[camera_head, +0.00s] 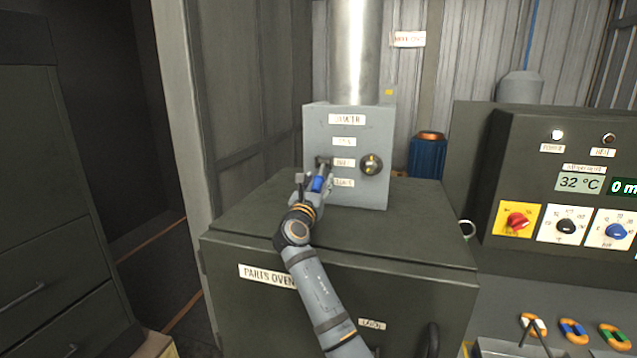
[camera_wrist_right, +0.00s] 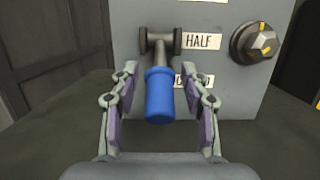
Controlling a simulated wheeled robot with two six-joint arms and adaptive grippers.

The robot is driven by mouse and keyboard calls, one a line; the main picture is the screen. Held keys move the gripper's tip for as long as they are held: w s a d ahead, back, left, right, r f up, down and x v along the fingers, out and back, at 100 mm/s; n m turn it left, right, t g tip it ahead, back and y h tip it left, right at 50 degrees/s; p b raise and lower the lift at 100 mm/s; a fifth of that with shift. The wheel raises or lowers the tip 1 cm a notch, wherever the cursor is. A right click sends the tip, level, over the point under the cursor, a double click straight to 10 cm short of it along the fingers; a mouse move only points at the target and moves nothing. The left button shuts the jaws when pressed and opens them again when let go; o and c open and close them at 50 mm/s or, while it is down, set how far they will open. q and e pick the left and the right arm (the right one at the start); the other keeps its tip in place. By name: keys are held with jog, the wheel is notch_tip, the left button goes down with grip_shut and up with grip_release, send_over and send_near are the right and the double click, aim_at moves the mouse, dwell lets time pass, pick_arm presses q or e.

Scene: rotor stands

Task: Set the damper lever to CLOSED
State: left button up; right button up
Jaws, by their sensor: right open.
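The damper box (camera_head: 372,128) is a grey panel on top of the parts oven, at the foot of a metal duct. Its labels run down the front, and the middle one reads HALF in the right wrist view (camera_wrist_right: 202,41). The damper lever has a dark pivot and a blue grip (camera_wrist_right: 160,96), which points out towards my wrist camera near the HALF label. The blue grip also shows in the head view (camera_head: 318,184). My right gripper (camera_head: 312,186) is open, with its fingers (camera_wrist_right: 161,92) on either side of the blue grip and gaps visible. My left gripper is not in view.
A black knob with a yellow mark (camera_head: 371,164) sits right of the lever on the box. The parts oven (camera_head: 420,225) is below. A control panel (camera_head: 560,140) with dials stands at the right, and a blue canister (camera_head: 428,158) stands behind.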

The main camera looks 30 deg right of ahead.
jog(key=v, duration=1.2)
